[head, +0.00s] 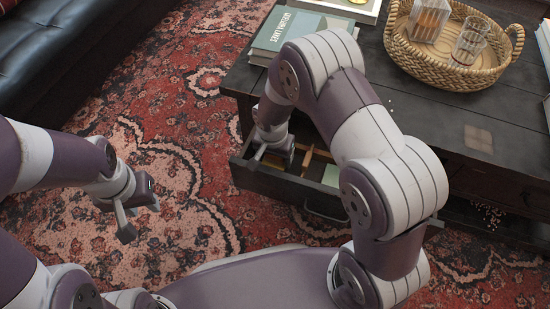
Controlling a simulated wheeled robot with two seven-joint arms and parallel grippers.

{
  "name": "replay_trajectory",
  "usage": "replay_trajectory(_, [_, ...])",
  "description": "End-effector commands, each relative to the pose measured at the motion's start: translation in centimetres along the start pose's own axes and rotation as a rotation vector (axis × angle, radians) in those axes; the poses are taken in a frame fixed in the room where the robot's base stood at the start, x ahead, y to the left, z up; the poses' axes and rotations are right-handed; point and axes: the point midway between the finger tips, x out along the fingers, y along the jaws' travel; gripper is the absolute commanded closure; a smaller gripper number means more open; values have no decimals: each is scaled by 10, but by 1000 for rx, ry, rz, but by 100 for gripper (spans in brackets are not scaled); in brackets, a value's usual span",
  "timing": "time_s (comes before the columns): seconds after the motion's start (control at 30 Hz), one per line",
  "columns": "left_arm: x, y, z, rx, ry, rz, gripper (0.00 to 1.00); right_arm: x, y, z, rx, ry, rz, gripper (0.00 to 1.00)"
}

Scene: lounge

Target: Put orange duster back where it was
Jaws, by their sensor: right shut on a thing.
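The orange duster cannot be clearly made out. My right gripper (271,159) is low at the left end of an open drawer (322,202) in the dark wooden table. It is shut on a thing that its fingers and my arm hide. A thin orange-brown piece (307,157) shows in the drawer just right of the gripper; I cannot tell whether it is part of the duster or of the drawer. My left gripper (138,211) is apart from everything above the rug, its fingers spread and empty.
The dark table (400,104) bears a green book (291,30) and a wicker basket (448,75) with a glass (469,42) and a box (429,18). A black sofa (70,50) stands at left. The red rug (185,110) between is clear.

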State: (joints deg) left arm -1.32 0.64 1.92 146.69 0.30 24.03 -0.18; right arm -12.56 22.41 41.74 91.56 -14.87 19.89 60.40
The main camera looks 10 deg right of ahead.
Motion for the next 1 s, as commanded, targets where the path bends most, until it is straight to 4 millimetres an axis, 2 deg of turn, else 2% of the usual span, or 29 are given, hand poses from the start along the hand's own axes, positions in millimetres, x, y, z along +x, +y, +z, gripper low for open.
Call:
replay_trajectory(0.2, [1,0,0,0,1,0,62,2,0,0,0,-1,1,57])
replay_trajectory(0.23, [1,0,0,0,1,0,62,2,0,0,0,-1,1,25])
replay_trajectory(0.27, [0,0,0,0,1,0,62,2,0,0,0,0,0,18])
replay_trajectory(0.57, [-2,0,0,0,1,0,62,-1,0,0,0,0,0,18])
replay_trajectory(0.67, [-14,0,-2,0,1,0,62,-18,0,-1,0,0,0,18])
replay_trajectory(0.9, [-57,0,-7,0,1,0,62,-85,0,-1,0,0,0,18])
replay_trajectory(1.0, [-68,0,-8,0,1,0,62,-106,0,-1,0,1,-1,18])
